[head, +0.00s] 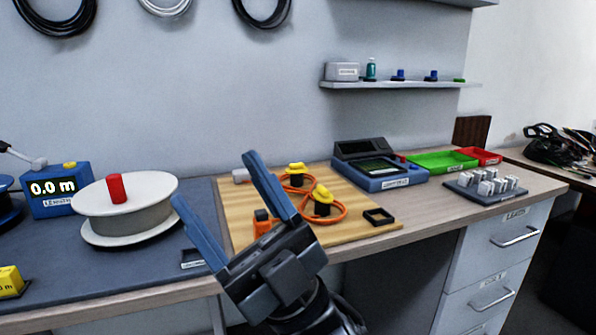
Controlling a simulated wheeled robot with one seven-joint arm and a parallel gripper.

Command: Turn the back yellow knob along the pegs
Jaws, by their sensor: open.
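The back yellow knob (295,168) sits on a black base on the wooden board (350,236). The front yellow knob (322,191) sits on a similar black base, nearer and to the right. An orange cable (341,205) winds around both bases. My gripper (212,176) is open and empty, its two blue fingers pointing up and to the left. It is in front of the board, and one finger passes just left of the knobs in the picture. I cannot tell the pegs apart from the knobs' bases.
A white spool (125,220) with a red handle (116,188) and a blue length counter (48,188) stand at left. A blue tester (385,178), green tray (441,161), red tray (482,155) and rack of grey blocks (487,187) stand at right. A black square frame (379,217) lies on the board.

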